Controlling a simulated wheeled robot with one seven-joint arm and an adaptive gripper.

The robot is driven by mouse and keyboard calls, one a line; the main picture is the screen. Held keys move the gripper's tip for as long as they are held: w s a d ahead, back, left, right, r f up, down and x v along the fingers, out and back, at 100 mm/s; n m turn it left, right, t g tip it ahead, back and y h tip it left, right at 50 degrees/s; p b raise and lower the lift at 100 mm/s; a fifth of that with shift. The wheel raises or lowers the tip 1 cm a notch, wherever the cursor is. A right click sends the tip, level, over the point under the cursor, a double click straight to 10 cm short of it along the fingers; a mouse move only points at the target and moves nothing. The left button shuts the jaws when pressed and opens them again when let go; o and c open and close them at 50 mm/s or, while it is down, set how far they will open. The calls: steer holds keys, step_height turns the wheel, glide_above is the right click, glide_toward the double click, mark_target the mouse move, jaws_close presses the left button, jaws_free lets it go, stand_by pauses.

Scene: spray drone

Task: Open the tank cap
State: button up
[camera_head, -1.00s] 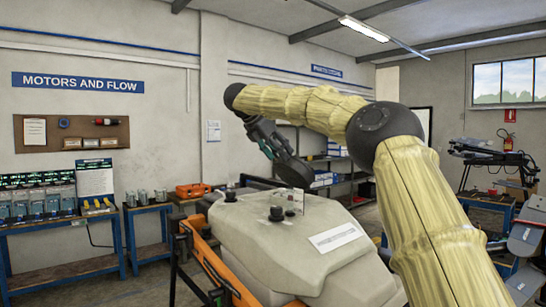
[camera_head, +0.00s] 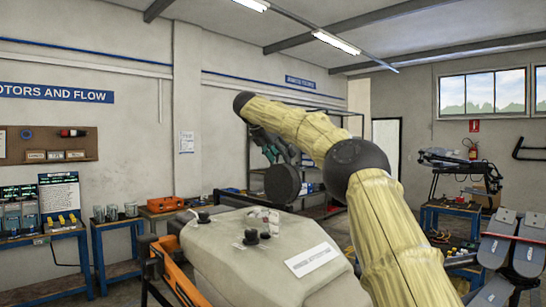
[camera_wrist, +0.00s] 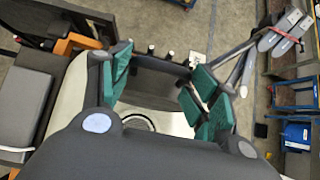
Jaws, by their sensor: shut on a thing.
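The pale grey drone tank (camera_head: 265,265) fills the lower middle of the head view, with a white label on its top. My gripper (camera_head: 274,152) is above the tank's far side, with green finger pads. It is shut on a dark round disc, which I take to be the tank cap (camera_head: 282,184). The disc looks clear of the tank top, though the gap is hard to judge. In the wrist view my gripper (camera_wrist: 155,88) has its green pads spread across a dark thing. A ringed round shape (camera_wrist: 138,123) shows below, partly hidden by my gripper's body.
Small black knobs (camera_head: 251,236) and a small clear part (camera_head: 265,216) stand up from the tank top. An orange frame bar (camera_head: 180,268) runs along its left side. Benches line the left wall, with an orange case (camera_head: 165,204). Another bench (camera_head: 450,220) stands at right.

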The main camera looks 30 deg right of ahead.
steer(key=shift+w+d+r, duration=0.1)
steer(key=shift+d+r, duration=0.15)
steer(key=shift+d, duration=0.25)
steer(key=o, duration=1.2)
steer(key=shift+a, duration=0.1)
steer(key=v, duration=1.2)
